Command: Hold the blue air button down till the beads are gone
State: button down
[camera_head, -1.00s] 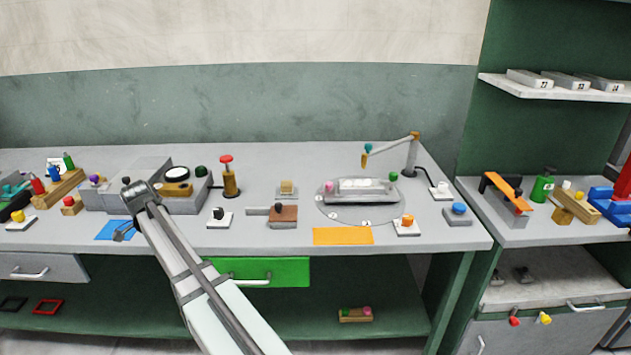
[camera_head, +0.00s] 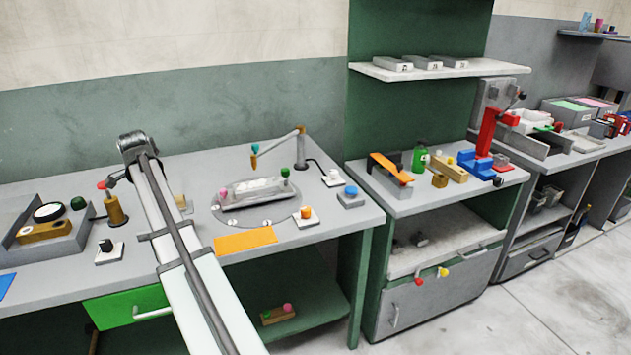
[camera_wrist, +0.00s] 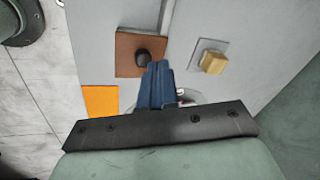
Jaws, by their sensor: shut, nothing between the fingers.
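The blue button (camera_head: 351,190) sits on a grey base near the right end of the main bench in the head view. A grey mould (camera_head: 225,197) with white contents stands to its left on a round plate; single beads are too small to make out. My gripper (camera_wrist: 158,70) is shut and empty in the wrist view. It is above the bench near a brown block with a black knob (camera_wrist: 143,57), well to the left of the blue button. My arm hides much of that spot in the head view.
An orange-topped button (camera_head: 306,212) and an orange mat (camera_head: 245,240) lie in front of the mould. A jointed arm on a post (camera_head: 301,150) rises behind it. A yellow block (camera_wrist: 214,62) sits near my gripper. A red-knobbed post (camera_head: 117,210) stands left of my arm.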

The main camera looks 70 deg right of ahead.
jog(key=s+d+r+m, duration=0.1)
jog(key=s+d, duration=0.3)
jog(key=d, duration=0.3)
jog(key=s+d+r, duration=0.1)
jog(key=s+d, duration=0.2)
jog(key=d, duration=0.4)
notch_tip(320, 180, up, 5)
jog(key=m+g+y, duration=0.2)
jog(key=m, duration=0.2)
send_over(352, 188)
jog(key=shift+a+r, duration=0.15)
jog(key=shift+r, duration=0.05)
notch_tip(352, 188, down, 14)
